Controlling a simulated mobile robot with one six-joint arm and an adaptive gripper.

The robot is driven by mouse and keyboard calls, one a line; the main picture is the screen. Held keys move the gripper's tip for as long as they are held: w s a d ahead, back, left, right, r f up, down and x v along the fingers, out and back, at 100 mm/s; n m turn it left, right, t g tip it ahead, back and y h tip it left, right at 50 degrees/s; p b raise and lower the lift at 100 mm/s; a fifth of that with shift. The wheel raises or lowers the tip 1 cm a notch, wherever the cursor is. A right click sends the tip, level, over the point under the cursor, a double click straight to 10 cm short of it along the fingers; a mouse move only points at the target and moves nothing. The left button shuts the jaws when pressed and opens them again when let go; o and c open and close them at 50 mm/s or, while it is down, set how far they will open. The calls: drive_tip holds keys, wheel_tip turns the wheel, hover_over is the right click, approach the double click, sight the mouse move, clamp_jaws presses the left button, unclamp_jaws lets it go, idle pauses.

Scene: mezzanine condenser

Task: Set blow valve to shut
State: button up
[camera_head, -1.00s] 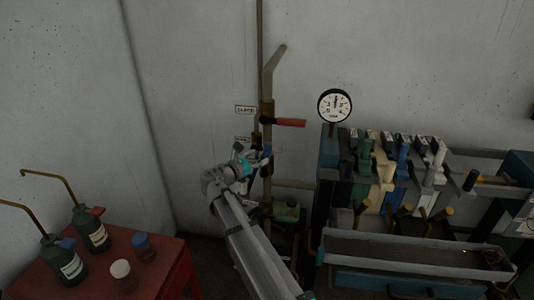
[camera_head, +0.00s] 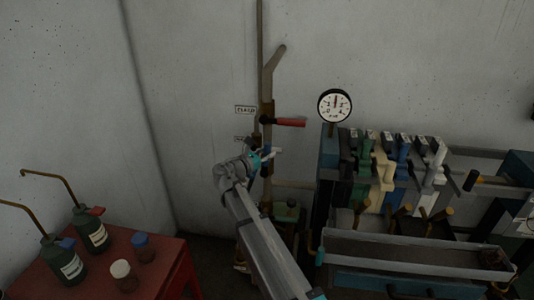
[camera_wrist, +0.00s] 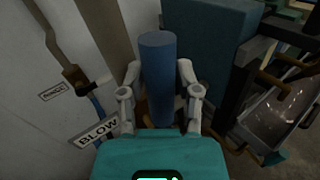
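The blow valve's blue handle (camera_wrist: 158,80) stands between the two fingers of my gripper (camera_wrist: 160,75) in the wrist view. The fingertips lie close along both sides of it, but I cannot tell if they press on it. A "BLOW" label (camera_wrist: 97,134) is on the wall at lower left there. In the head view my gripper (camera_head: 271,154) is at the vertical pipe (camera_head: 267,105), below a red lever (camera_head: 289,122). Only a little of the blue handle (camera_head: 264,152) shows there; the valve body is mostly hidden by my gripper.
A round gauge (camera_head: 335,105) and a rack of coloured levers (camera_head: 385,170) stand to the right, above a grey trough (camera_head: 410,250).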

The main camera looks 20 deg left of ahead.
clamp_jaws()
